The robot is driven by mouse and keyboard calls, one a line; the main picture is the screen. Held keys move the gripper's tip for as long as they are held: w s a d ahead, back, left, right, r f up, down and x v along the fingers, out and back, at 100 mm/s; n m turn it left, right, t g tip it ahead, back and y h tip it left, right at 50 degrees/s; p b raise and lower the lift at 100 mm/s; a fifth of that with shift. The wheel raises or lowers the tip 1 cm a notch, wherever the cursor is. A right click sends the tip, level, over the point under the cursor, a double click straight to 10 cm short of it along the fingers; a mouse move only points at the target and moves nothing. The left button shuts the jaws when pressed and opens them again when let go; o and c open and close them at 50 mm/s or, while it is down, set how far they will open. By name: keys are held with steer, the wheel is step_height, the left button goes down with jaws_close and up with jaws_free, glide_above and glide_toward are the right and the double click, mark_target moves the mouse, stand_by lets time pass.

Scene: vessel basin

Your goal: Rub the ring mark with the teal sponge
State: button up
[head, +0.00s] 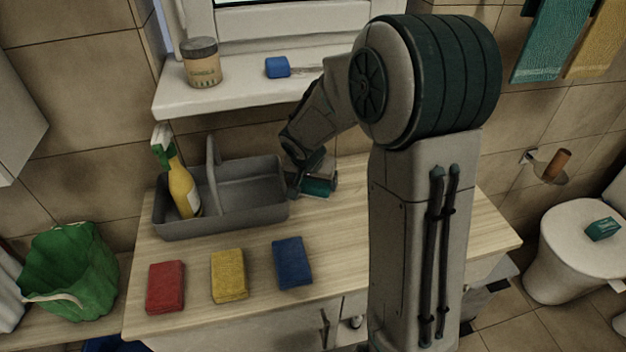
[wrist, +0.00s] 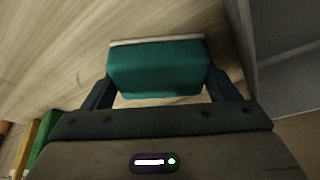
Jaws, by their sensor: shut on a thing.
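The teal sponge (wrist: 158,68) is between my gripper's two fingers (wrist: 160,88) in the wrist view, with a pale strip along its far edge. My gripper (head: 312,183) is shut on it. In the head view the sponge (head: 318,187) is low over the wooden counter (head: 215,312), just right of the grey caddy, partly hidden by my gripper. I cannot tell whether it touches the counter. I see no ring mark in either view; my arm hides part of the counter.
The grey caddy (head: 240,212) holds a spray bottle (head: 183,188) and stands close left of my gripper. A red sponge (head: 165,287), yellow sponge (head: 229,275) and blue sponge (head: 292,262) lie along the front. The windowsill (head: 230,92) overhangs behind, bearing a jar (head: 202,63).

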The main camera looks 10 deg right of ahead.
mark_target(358, 179)
steer(key=shift+d, duration=1.95)
steer(key=shift+d+f+p, duration=0.15)
steer(key=shift+d+p, duration=0.3)
steer(key=shift+d, duration=1.55)
steer(key=shift+s+d+p, duration=0.1)
steer(key=shift+d+p, duration=0.65)
steer(key=shift+d, duration=1.25)
steer(key=shift+b, duration=0.3)
